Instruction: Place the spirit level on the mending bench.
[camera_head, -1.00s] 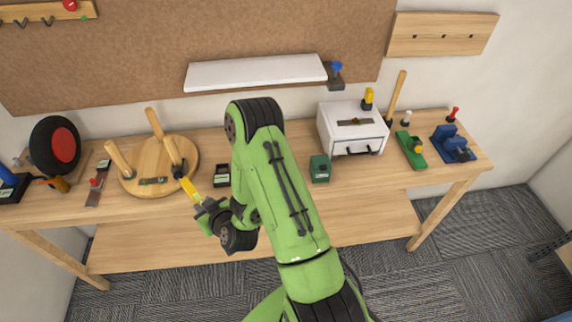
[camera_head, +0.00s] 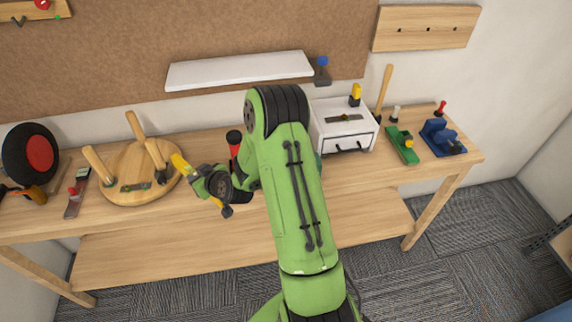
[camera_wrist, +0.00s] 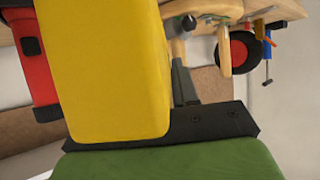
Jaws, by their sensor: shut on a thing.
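The yellow spirit level (camera_head: 181,164) is held in my gripper (camera_head: 200,183), slanting from upper left to lower right in the head view. A second yellow end shows below the gripper. In the wrist view the spirit level (camera_wrist: 105,70) is a big yellow block filling the upper left. The wooden mending bench (camera_head: 225,225) runs along the wall. My gripper is shut on the level and appears in front of the bench's front half, right of a round stool. The height of the level above the bench is hard to tell. My arm hides the bench's middle.
An upturned wooden stool (camera_head: 140,190) lies on the bench at left, legs up. A red and black torch-like item (camera_head: 234,142) stands behind my gripper. A white drawer box (camera_head: 343,128), a green tool (camera_head: 402,147) and a blue tool (camera_head: 440,136) occupy the right. Bare wood shows along the front edge.

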